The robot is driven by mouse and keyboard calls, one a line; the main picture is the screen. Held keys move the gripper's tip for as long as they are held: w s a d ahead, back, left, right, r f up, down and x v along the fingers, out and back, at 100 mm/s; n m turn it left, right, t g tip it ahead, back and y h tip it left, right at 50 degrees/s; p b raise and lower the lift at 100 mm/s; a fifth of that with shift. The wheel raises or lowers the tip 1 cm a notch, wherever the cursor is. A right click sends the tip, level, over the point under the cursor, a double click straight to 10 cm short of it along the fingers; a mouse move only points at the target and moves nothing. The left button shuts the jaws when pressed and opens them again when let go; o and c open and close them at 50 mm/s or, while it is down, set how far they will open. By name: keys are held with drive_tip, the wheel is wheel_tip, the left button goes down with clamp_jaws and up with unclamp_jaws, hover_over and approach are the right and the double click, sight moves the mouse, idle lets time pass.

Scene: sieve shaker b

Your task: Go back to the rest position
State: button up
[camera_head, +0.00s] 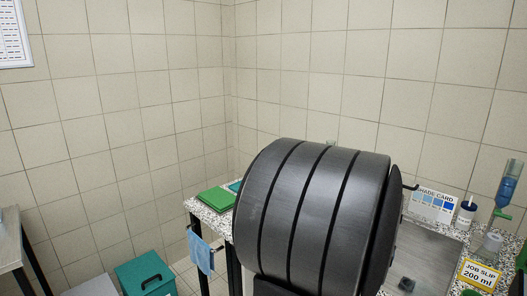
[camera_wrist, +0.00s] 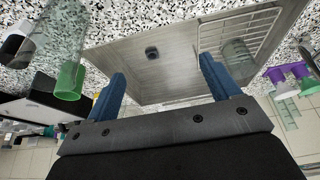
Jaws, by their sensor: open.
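My gripper (camera_wrist: 162,66) shows in the wrist view with its two blue fingers wide apart and nothing between them. It is above a grey sink basin (camera_wrist: 135,75) with a dark drain. The gripper cannot be made out in the head view, where a large dark banded cylinder fills the middle and hides part of the bench.
A clear vessel with a green end (camera_wrist: 69,82) stands left of the gripper. A green box (camera_head: 146,275) is at lower left.

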drive_tip(key=shift+s+a+f, duration=0.1)
drive_tip(key=shift+s+f, duration=0.1)
drive_tip(key=shift+f, duration=0.5)
drive_tip(key=shift+s+a+f, duration=0.1)
drive_tip(key=shift+s+f, duration=0.05)
drive_tip(key=shift+f, duration=0.55)
drive_tip(key=shift+s+a+f, duration=0.1)
drive_tip(key=shift+s+f, duration=0.1)
drive_tip(key=shift+f, duration=0.5)
